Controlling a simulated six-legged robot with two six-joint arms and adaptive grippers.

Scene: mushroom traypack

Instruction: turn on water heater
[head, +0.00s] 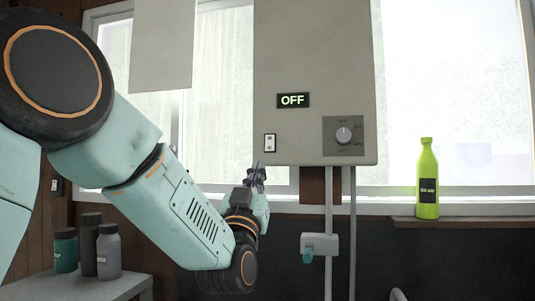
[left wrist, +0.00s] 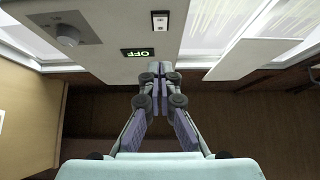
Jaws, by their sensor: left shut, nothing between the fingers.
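The water heater (head: 315,55) is a large grey box on the wall by the window. In the left wrist view the heater appears upside down, with the switch (left wrist: 160,20), display (left wrist: 137,53) and knob (left wrist: 67,35). My left gripper (head: 257,169) is shut and empty, just below and left of the switch. Its fingers (left wrist: 158,69) meet in the wrist view; contact with the heater cannot be told. My right gripper is not in view.
A grey panel (head: 161,45) hangs left of the heater. Pipes (head: 329,220) with a valve (head: 319,244) run below it. A green bottle (head: 428,180) stands on a ledge at right. Several bottles (head: 108,252) stand on a grey table (head: 90,287) at lower left.

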